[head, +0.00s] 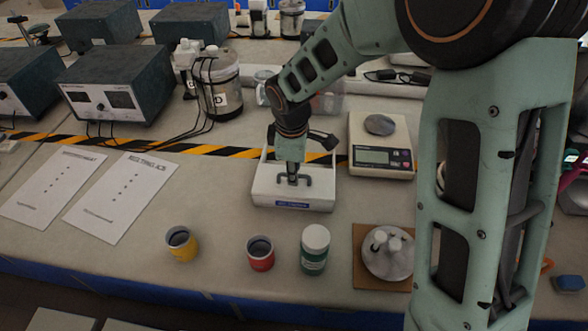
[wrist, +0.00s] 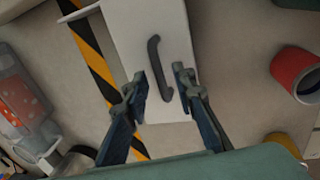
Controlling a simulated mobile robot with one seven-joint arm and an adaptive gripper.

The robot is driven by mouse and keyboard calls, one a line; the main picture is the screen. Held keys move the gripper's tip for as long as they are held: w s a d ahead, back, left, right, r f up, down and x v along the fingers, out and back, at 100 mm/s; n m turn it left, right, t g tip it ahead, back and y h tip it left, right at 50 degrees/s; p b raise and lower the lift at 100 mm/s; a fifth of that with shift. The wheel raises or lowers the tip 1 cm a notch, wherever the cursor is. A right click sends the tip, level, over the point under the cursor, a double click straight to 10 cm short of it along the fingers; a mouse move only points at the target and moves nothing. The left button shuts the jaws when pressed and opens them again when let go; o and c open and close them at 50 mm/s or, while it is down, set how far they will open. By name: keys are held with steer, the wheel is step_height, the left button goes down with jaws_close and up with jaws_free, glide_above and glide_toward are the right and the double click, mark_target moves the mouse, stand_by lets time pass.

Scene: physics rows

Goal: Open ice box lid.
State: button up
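The ice box (head: 265,192) is a low white box with a blue label on its front, on the bench in the head view. Its lid (wrist: 132,22) looks closed, with a dark bar handle (wrist: 154,55) on top. The handle's other end shows in the head view (head: 308,181). My gripper (wrist: 161,84) is open, pointing down over the lid. In the wrist view the near end of the handle lies between the two fingertips, with gaps on both sides. Whether the fingertips are level with the handle is hard to tell.
A digital scale (head: 382,160) stands close at the right of the box. A yellow cup (head: 181,244), red cup (head: 260,255), green-and-white jar (head: 315,250) and a round metal stand (head: 388,262) are in front. Power supplies (head: 115,82) and a wired jar (head: 217,85) stand behind left.

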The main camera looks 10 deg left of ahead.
jaws_close()
steer(key=w+p, duration=0.2)
steer(key=w, duration=0.7)
steer(key=shift+a, duration=0.3)
steer(key=shift+w, duration=0.1)
steer(key=shift+o, duration=0.8)
jaws_free()
step_height(320, 180, up, 12)
steer(key=s, duration=0.2)
steer(key=shift+s, duration=0.25)
